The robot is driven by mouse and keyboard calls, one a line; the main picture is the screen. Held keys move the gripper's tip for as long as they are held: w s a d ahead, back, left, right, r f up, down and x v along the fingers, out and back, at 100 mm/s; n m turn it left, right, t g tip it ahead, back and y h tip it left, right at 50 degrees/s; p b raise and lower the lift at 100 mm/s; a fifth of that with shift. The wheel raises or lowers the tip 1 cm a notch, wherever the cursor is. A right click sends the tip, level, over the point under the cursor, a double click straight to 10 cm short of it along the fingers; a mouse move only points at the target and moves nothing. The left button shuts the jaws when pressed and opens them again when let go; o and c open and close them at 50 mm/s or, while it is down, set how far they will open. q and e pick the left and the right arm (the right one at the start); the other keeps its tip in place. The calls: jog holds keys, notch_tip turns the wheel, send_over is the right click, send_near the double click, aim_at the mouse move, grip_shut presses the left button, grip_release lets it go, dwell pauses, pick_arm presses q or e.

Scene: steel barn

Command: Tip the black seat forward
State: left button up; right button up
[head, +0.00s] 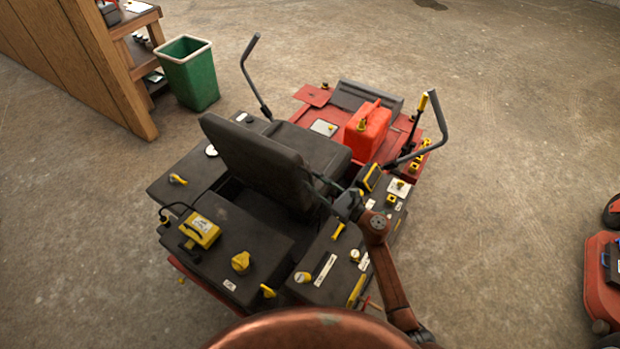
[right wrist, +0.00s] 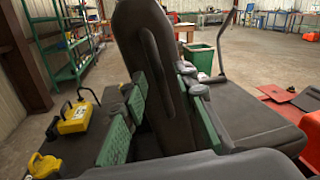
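The black seat (head: 255,164) is on the red and black mower in the middle of the head view. Its backrest is upright, and the seat cushion (head: 312,148) lies level beyond it. In the right wrist view the backrest (right wrist: 158,70) stands between the two green-padded fingers of my right gripper (right wrist: 163,82). My right gripper (head: 326,186) is at the right edge of the backrest in the head view, open, one finger on either side. I cannot tell whether the pads touch it. My left gripper is not in view.
Two grey control levers (head: 255,75) and (head: 440,120) rise beside the seat. A red fuel can (head: 367,130) stands on the front deck. Yellow fittings (head: 201,231) sit on the black rear covers. A green bin (head: 190,75) stands by a wooden shelf.

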jog(key=shift+x, duration=0.9)
jog(key=shift+c, duration=0.3)
grip_shut()
